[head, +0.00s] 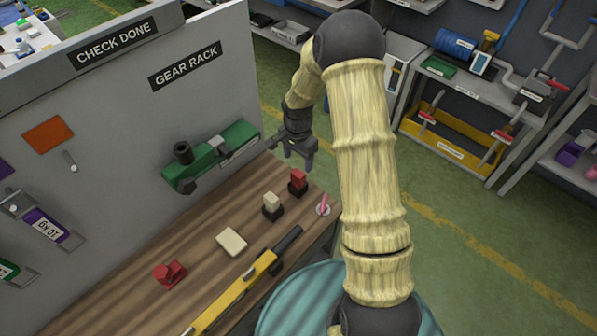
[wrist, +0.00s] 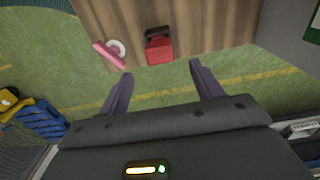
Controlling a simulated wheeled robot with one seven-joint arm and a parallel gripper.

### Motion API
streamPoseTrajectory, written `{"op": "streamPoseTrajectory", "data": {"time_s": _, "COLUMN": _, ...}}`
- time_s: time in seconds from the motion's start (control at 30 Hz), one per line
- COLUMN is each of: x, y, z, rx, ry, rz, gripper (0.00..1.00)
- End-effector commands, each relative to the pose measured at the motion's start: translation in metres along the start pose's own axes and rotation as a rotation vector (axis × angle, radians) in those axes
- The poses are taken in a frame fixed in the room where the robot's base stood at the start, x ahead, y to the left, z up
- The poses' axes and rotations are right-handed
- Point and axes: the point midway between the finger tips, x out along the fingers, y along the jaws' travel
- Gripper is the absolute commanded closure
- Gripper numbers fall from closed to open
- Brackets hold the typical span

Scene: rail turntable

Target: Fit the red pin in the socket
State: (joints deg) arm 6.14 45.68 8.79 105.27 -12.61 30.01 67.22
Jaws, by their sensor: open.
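A red block (head: 298,177) stands in a small dark base near the far end of the wooden bench. In the wrist view, the red block (wrist: 159,49) lies ahead of and between my fingertips, apart from them. A second red piece (head: 170,274) lies further left on the bench. I cannot tell for sure which red piece is the pin. A green wall fixture (head: 213,153) carries a dark hollow cylinder (head: 183,152); whether this is the socket is unclear. My gripper (head: 298,159) is open and empty above the far bench end; it also shows in the wrist view (wrist: 161,71).
A cream block in a dark base (head: 272,203), a flat cream block (head: 231,241) and a pink piece on a white ring (head: 323,206) share the bench. A yellow bar (head: 238,290) lies along its front edge. The grey panel (head: 110,130) stands behind.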

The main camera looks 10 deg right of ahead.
Motion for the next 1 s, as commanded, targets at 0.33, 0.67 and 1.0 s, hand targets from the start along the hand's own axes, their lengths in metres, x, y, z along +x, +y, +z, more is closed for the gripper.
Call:
{"op": "streamPoseTrajectory", "data": {"time_s": 0.33, "x": 0.054, "y": 0.001, "z": 0.001, "rx": 0.000, "ry": -0.002, "rz": 0.003, "gripper": 0.35}}
{"op": "streamPoseTrajectory", "data": {"time_s": 0.67, "x": 0.081, "y": 0.000, "z": 0.000, "rx": 0.000, "ry": 0.000, "rz": 0.000, "gripper": 0.35}}
{"op": "streamPoseTrajectory", "data": {"time_s": 1.0, "x": 0.081, "y": 0.000, "z": 0.000, "rx": 0.000, "ry": 0.001, "rz": 0.000, "gripper": 0.56}}
